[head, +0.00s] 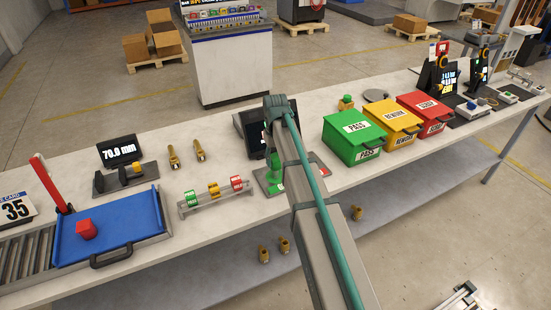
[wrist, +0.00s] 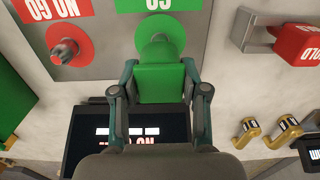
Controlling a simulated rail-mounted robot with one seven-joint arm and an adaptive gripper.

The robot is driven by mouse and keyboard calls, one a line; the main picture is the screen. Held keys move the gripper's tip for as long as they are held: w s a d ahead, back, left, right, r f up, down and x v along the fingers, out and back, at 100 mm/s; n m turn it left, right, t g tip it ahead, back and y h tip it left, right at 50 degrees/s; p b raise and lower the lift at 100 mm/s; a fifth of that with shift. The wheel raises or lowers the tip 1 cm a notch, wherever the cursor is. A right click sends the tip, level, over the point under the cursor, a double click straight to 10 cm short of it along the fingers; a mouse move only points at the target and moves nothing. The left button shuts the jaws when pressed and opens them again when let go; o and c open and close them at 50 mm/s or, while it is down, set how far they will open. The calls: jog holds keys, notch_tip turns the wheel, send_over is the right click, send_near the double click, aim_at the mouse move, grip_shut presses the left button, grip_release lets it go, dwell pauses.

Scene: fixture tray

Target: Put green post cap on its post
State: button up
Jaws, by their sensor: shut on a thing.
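In the wrist view my gripper (wrist: 160,70) is shut on the green post cap (wrist: 162,85), a green block with a rounded end. The cap overlaps a green disc (wrist: 179,30) on a grey plate (wrist: 108,15) marked GO. The green post is hidden; I cannot tell whether the cap touches it or is around it. A red disc (wrist: 86,40) with a short post (wrist: 64,52) is on the same plate, to the left. In the head view the cap (head: 273,160) shows beside my arm, above the plate; my gripper is mostly hidden there.
A dark screen (wrist: 75,140) stands close below the gripper in the wrist view. In the head view, a rack (head: 215,202) with coloured blocks is left of the plate. Green (head: 340,148), yellow (head: 398,130) and red (head: 428,115) bins are right. A blue tray (head: 130,222) is far left.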

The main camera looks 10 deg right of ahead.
aim_at(276, 168)
jog(key=shift+f+b, duration=0.75)
jog(key=shift+f, duration=1.8)
dwell(2.4)
jog(key=o, duration=1)
jog(key=shift+o, duration=0.2)
jog(key=o, duration=0.5)
jog(key=shift+r, duration=0.1)
jog(key=shift+r+p, duration=2.1)
jog(key=shift+r, duration=1.3)
